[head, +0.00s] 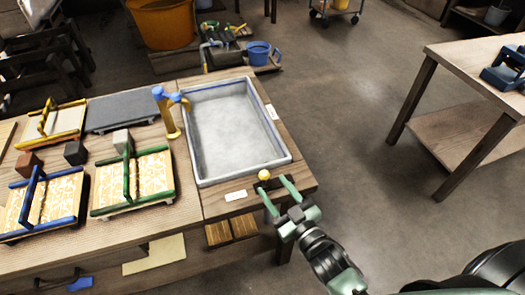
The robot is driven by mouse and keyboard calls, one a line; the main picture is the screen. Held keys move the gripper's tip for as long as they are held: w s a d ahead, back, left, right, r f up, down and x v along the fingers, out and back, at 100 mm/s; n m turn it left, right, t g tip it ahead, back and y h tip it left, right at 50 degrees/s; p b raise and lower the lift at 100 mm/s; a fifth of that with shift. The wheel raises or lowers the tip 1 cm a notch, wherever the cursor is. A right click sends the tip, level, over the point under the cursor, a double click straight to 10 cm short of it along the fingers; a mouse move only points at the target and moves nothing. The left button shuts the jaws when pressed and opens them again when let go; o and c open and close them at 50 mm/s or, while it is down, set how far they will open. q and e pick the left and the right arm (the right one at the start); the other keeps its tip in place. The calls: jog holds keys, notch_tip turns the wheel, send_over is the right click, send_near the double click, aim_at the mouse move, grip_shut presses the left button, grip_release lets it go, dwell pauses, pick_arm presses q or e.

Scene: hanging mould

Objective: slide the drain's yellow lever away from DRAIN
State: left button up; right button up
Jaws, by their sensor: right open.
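The drain's yellow lever (264,175) shows as a small yellow knob at the front right of the grey-rimmed vat (199,184). A white label (236,195) lies on the wood left of the knob; its writing is too small to read. My right gripper (273,184) is open, with its two green fingers pointing at the knob from the front right. The knob is at the fingertips, close to the left one; I cannot tell whether they touch. The slot under the knob is hidden or too small to see. My left gripper is not in view.
A yellow tap with a blue handle (163,97) stands at the vat's left edge. Framed moulds with green (148,205) and blue (70,222) rims lie left on the bench. Another white label (271,112) is at the vat's right. Open floor lies right of the bench.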

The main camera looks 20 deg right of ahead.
aim_at(267, 179)
jog(key=w, duration=0.2)
jog(key=w+a, duration=0.1)
jog(key=shift+w+a+r, duration=0.1)
jog(key=shift+w+r, duration=0.1)
jog(key=shift+r, duration=0.2)
jog(key=p+x, duration=0.1)
jog(key=x, duration=0.3)
jog(key=shift+w, duration=0.15)
jog(key=shift+w+f, duration=0.1)
jog(key=shift+w, duration=0.2)
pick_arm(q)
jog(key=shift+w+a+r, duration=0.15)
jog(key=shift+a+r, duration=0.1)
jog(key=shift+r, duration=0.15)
pick_arm(e)
jog(key=shift+s, duration=0.1)
jog(key=c, duration=0.9)
grip_shut()
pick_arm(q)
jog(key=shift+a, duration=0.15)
